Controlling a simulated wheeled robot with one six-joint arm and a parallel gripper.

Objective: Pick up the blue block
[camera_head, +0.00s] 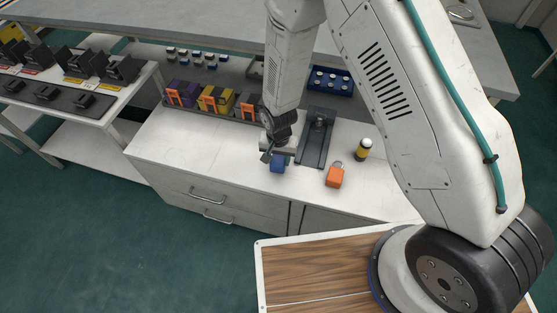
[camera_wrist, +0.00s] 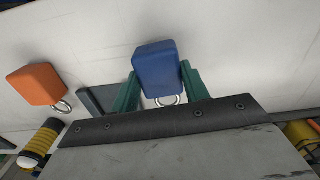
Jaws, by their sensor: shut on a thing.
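The blue block (camera_head: 277,165) is a small block with a metal ring. It is at my gripper (camera_head: 274,157), over the white counter near its front edge. In the wrist view the blue block (camera_wrist: 158,70) sits between the two green fingers of my gripper (camera_wrist: 160,85), which touch its sides. Its ring points toward the palm. I cannot tell whether the block is resting on the counter or lifted.
An orange block with a ring (camera_head: 335,176) and a yellow-black cylinder (camera_head: 363,149) stand to the right on the white counter (camera_head: 225,160). A dark grey fixture (camera_head: 317,140) is just behind. Purple and yellow holders (camera_head: 215,100) line the back left. The counter's front left is clear.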

